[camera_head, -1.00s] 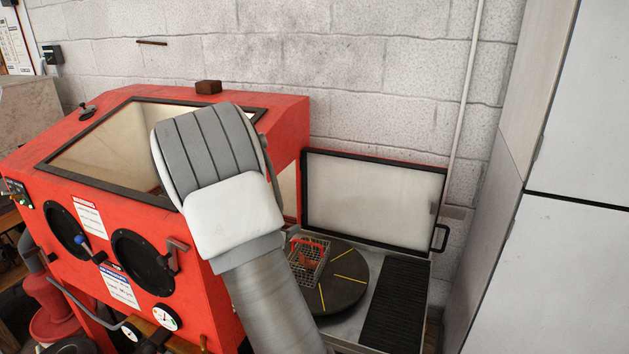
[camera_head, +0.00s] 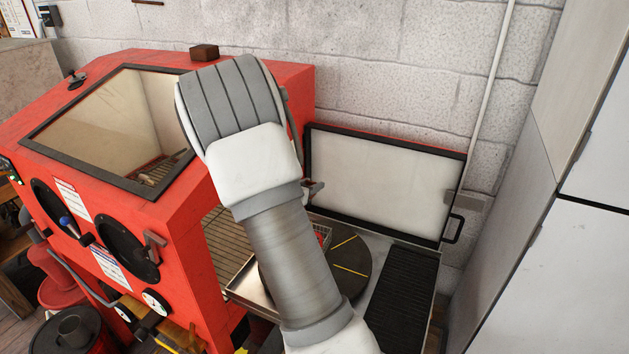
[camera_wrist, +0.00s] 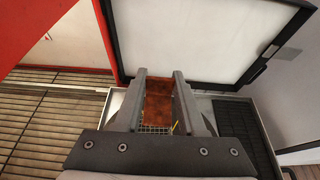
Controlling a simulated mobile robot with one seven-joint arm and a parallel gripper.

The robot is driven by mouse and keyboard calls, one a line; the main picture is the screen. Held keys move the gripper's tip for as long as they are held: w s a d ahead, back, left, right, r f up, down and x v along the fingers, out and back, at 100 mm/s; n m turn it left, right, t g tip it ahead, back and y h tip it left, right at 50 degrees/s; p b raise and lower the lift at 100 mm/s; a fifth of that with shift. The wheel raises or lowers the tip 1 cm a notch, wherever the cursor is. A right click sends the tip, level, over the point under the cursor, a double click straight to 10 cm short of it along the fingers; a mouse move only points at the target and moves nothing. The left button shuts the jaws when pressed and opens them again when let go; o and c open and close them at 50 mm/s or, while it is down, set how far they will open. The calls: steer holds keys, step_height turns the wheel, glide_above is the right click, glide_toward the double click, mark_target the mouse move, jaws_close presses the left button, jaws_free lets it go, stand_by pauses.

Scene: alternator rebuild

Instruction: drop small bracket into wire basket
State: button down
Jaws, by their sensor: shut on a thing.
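In the wrist view my gripper (camera_wrist: 161,75) is shut on the small bracket (camera_wrist: 158,104), a rusty brown, flat-faced piece between the two grey fingers. The wire basket (camera_wrist: 155,129) shows beyond and below the bracket as a bit of metal mesh, mostly hidden by the bracket and my gripper. In the head view my arm covers most of the basket (camera_head: 325,235); only its right edge with some red shows, on the dark turntable. A grey fingertip of my gripper (camera_head: 314,188) shows past my wrist there; the bracket is hidden.
The dark round turntable (camera_head: 352,262) with yellow marks sits on a metal tray beside the red blast cabinet (camera_head: 185,225). The open cabinet door (camera_head: 385,185) stands behind it. A black ribbed mat (camera_head: 402,290) lies right. Slatted flooring (camera_wrist: 50,120) shows at left in the wrist view.

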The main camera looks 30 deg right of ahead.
step_height(320, 180, down, 6)
steer(key=b, duration=0.3)
steer(key=shift+b, duration=0.35)
steer(key=shift+c, duration=2.1)
jaws_free()
steer(key=shift+a, duration=0.15)
steer(key=b+v, duration=0.1)
steer(key=v, duration=1.6)
steer(key=shift+r, duration=0.25)
steer(key=shift+s, duration=0.1)
